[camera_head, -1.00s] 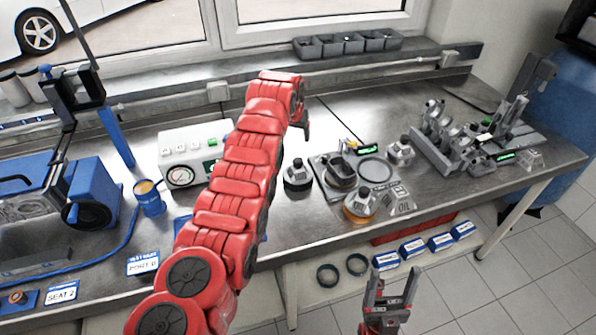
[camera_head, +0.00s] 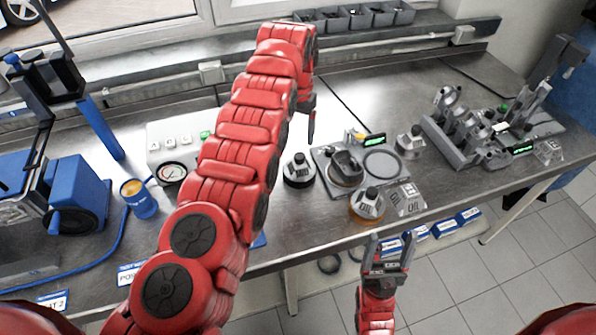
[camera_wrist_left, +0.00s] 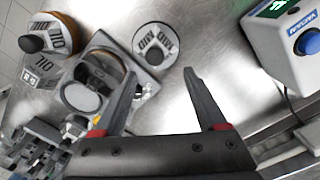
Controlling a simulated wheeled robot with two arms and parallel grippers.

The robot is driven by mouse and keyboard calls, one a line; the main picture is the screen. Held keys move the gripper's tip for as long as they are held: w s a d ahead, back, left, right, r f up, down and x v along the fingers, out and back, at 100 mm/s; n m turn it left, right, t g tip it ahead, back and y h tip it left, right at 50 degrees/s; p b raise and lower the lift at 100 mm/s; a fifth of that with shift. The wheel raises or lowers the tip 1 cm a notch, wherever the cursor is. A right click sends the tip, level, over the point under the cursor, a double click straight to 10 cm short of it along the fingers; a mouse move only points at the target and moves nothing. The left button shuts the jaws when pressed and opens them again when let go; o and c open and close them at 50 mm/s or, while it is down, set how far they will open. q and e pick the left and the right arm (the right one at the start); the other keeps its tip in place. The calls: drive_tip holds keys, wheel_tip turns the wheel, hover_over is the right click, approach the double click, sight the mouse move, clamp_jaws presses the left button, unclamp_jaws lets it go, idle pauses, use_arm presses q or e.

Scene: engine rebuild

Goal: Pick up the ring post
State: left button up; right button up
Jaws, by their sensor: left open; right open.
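Several round posts with black knobs stand on the bench. A dark-based one (camera_head: 298,172) nearest my left arm reads MID in the left wrist view (camera_wrist_left: 155,45). An amber-based OIL post (camera_head: 367,206) shows at the front and in the wrist view (camera_wrist_left: 48,38). A grey post (camera_head: 410,143) is at the right. I cannot tell which is the ring post meant. My left gripper (camera_head: 312,128) is open and empty above the bench near the MID post, which lies just beyond its fingertips in the wrist view (camera_wrist_left: 160,85). My right gripper (camera_head: 388,248) is open and empty off the front edge.
A tray (camera_head: 323,156) with a piston (camera_head: 346,166) and a ring outline lies between the posts. An engine block fixture (camera_head: 455,140) stands to the right. A gauge box (camera_head: 165,150) and a blue cup (camera_head: 140,198) are left. Bare bench lies before the MID post.

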sight(300, 156)
use_arm(q)
wheel_tip(300, 156, down, 3)
drive_tip(key=shift+s+r, duration=0.1)
drive_tip(key=shift+r, duration=0.05)
drive_tip(key=shift+s+d+f+p, duration=0.1)
drive_tip(key=shift+f+p, duration=0.25)
drive_tip(key=shift+f, duration=0.2)
drive_tip(key=f, duration=0.2)
drive_tip(key=s+f+p, duration=0.1)
drive_tip(key=shift+d+f, duration=0.2)
drive_tip(key=shift+f, duration=0.15)
drive_tip(key=shift+w+f, duration=0.1)
drive_tip(key=shift+f, duration=0.15)
drive_tip(key=shift+w+f, duration=0.15)
drive_tip(key=shift+w, duration=0.1)
drive_tip(key=shift+s, duration=0.15)
drive_tip(key=c, duration=0.7)
clamp_jaws()
